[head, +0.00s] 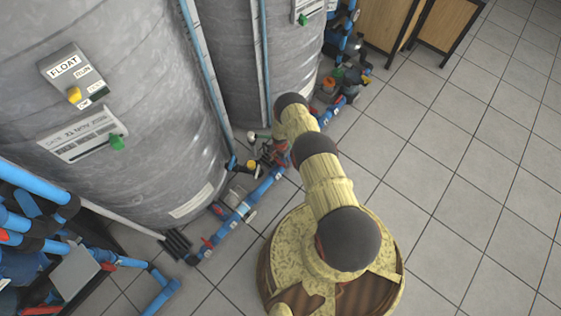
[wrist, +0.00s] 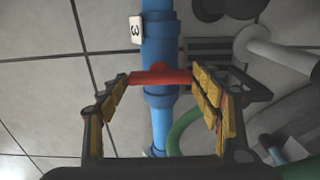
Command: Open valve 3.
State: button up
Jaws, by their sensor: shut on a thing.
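Valve 3 (wrist: 160,95) is a blue fitting on a blue pipe, with a white tag (wrist: 137,30) marked "3" beside it in the wrist view. Its red handle (wrist: 160,76) lies crosswise to the pipe. My gripper (wrist: 162,79) has a yellow-padded finger at each end of the handle and is shut on it. In the head view my gripper (head: 266,153) is low by the pipe at the foot of the tanks. The handle cannot be made out clearly there.
Two large grey tanks (head: 120,150) stand left of my arm. Blue pipework (head: 235,220) with other red handles runs along the floor beside them. A green hose (wrist: 185,125) passes near the right finger. Tiled floor (head: 460,170) on the right is clear.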

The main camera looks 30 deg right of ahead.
jog(key=c, duration=0.3)
jog(key=shift+n, duration=0.4)
jog(key=n, duration=0.3)
jog(key=shift+n, duration=0.3)
jog(key=n, duration=0.4)
jog(key=shift+n, duration=0.3)
jog(key=n, duration=0.4)
jog(key=shift+n, duration=0.3)
jog(key=n, duration=0.4)
jog(key=shift+n, duration=0.3)
jog(key=o, duration=1.1)
jog(key=shift+r, duration=0.1)
